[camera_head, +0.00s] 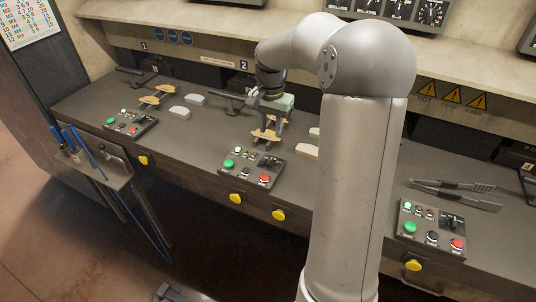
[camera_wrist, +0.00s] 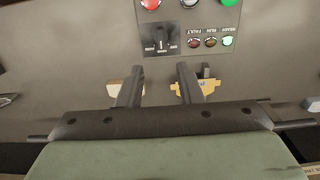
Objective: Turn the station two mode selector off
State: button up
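My gripper (camera_head: 267,135) is over the bench just behind the panel. In the wrist view my gripper (camera_wrist: 159,78) has its two dark fingers apart, pointing towards the selector, with nothing between them.
A tan brake part (camera_head: 266,136) lies under my gripper, partly hidden by the fingers. A cream block (camera_head: 307,150) lies to its right. Similar panels stand left (camera_head: 131,124) and right (camera_head: 432,227). Tongs (camera_head: 455,192) lie at the right. A green ready light (camera_wrist: 228,41) is lit.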

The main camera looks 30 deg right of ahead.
aim_at(270, 160)
notch_tip(270, 160, down, 12)
jog(key=shift+f+p, duration=0.15)
jog(key=shift+p, duration=0.65)
grip_shut()
